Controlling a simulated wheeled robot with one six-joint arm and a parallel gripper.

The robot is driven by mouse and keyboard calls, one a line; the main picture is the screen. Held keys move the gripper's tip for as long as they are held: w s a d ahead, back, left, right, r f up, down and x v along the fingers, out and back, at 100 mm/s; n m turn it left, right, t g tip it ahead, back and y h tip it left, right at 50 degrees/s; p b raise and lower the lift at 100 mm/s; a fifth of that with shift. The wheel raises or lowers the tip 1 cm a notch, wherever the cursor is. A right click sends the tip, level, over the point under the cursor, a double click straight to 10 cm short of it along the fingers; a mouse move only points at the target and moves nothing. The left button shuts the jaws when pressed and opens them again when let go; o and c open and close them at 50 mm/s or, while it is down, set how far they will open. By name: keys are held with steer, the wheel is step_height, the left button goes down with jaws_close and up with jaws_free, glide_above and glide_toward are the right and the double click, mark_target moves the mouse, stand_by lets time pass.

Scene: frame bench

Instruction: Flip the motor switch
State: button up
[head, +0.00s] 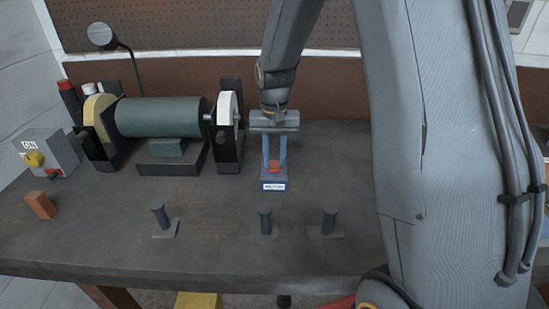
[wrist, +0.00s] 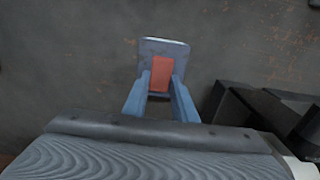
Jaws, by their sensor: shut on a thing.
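The motor switch is a small blue-grey box (head: 274,181) with a red rocker (head: 275,166) and a white label too small to read surely. It stands on the bench right of the grinder. My gripper (head: 275,160) points down onto it, its two blue fingers on either side of the red rocker. In the wrist view, the red rocker (wrist: 161,73) lies between the fingers of my gripper (wrist: 160,84), with the box (wrist: 164,47) showing beyond. The gripper is shut on the switch; the exact contact is partly hidden.
A bench grinder (head: 160,117) with two wheels stands to the left. A grey ON box (head: 53,150) with a yellow knob and an orange block (head: 41,205) are at far left. Short posts (head: 265,221) stand along the front of the bench (head: 110,245). A lamp (head: 103,36) rises behind.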

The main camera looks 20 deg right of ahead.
steer(key=shift+s+a+t, duration=0.1)
steer(key=shift+s+t, duration=0.1)
steer(key=shift+t, duration=0.4)
steer(key=shift+s+f+t+h+b, duration=0.1)
steer(key=shift+t+h+b, duration=0.4)
steer(key=shift+b, duration=0.6)
steer(key=t+b, duration=0.1)
steer(key=b, duration=0.1)
steer(key=shift+s+a+b, duration=0.1)
steer(key=shift+b, duration=0.3)
steer(key=shift+t, duration=0.3)
steer(key=shift+s+b, duration=0.15)
steer(key=shift+b, duration=0.3)
steer(key=o, duration=1)
steer(key=shift+o, duration=0.2)
steer(key=shift+r, duration=0.25)
